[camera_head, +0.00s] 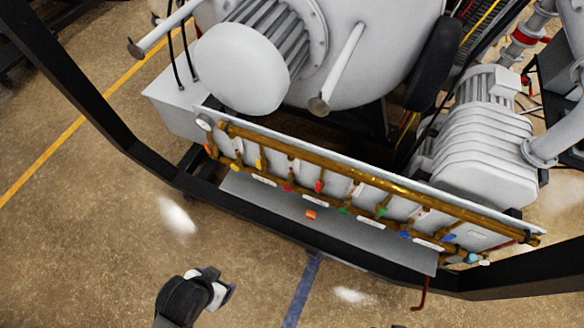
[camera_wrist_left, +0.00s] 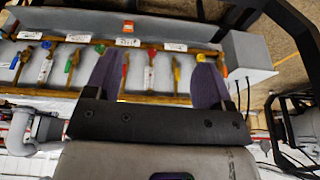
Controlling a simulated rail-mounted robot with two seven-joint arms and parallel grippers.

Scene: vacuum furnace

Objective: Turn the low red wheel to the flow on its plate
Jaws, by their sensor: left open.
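The low red wheel (camera_head: 287,187) is small and sits on the lower line of the pipe manifold (camera_head: 330,168), left of its middle. In the left wrist view a red wheel (camera_wrist_left: 151,52) shows between the two purple fingers, beyond them. A second red handle (camera_head: 319,186) sits higher on the manifold. White plates lie beside the wheels; their marks are too small to read. My left gripper (camera_head: 222,287) is open and empty, apart from the manifold, over the floor in front of it. It also shows in the left wrist view (camera_wrist_left: 157,66). My right gripper is not in view.
Yellow (camera_head: 258,165), green (camera_head: 344,210) and blue (camera_head: 405,235) handles sit close by on the manifold. A black frame beam (camera_head: 240,212) runs along its front. An orange label (camera_head: 310,214) is on the grey ledge. The floor in front is clear.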

